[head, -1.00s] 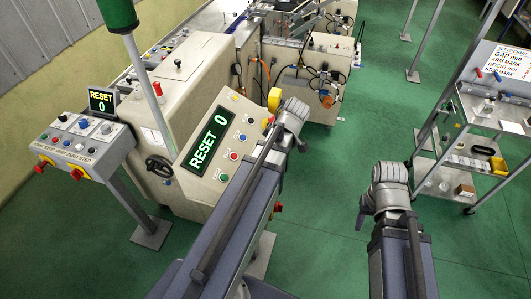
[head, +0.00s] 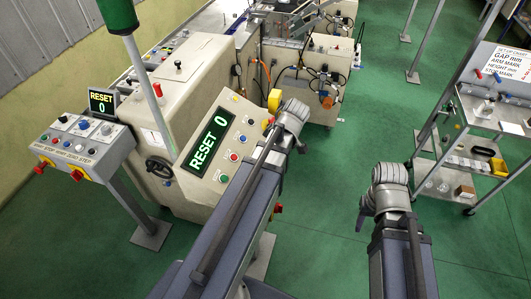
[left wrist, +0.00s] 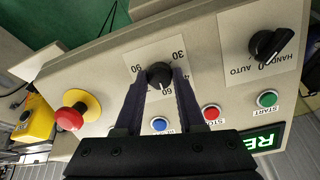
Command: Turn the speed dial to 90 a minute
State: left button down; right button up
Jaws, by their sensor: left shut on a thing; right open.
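The speed dial (left wrist: 159,74) is a black round knob on a pale plate marked 30, 60 and 90 in the left wrist view. My left gripper (left wrist: 160,80) has its two dark fingers shut on this knob, one on each side. A light mark on the knob seems to face the 60 side, but it is too small to be sure. In the head view my left arm reaches to the sloped control panel, and the dial is hidden. The panel's screen (head: 211,147) reads RESET 0. My right gripper (head: 364,215) is open and empty, over the floor.
Around the dial are a red mushroom button (left wrist: 72,112) on a yellow base, a blue button (left wrist: 159,124), a red stop button (left wrist: 212,113), a green start button (left wrist: 267,98) and a black HAND-0-AUTO switch (left wrist: 268,44). A shelf cart (head: 480,145) stands at right; green floor between is clear.

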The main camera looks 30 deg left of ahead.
pick_arm(q)
jog(key=m, duration=0.5)
jog(key=shift+w, duration=0.1)
jog(key=m+g, duration=0.1)
jog(key=m, duration=0.5)
jog(key=shift+m, duration=0.3)
jog(key=m, duration=0.5)
jog(key=shift+b, duration=0.35)
jog(key=m, duration=0.6)
jog(key=shift+g+y, duration=0.3)
jog(key=shift+g, duration=0.1)
jog(key=shift+m, duration=0.3)
jog(key=c, duration=0.5)
grip_release()
jog(key=shift+w, duration=0.1)
jog(key=shift+r, duration=0.1)
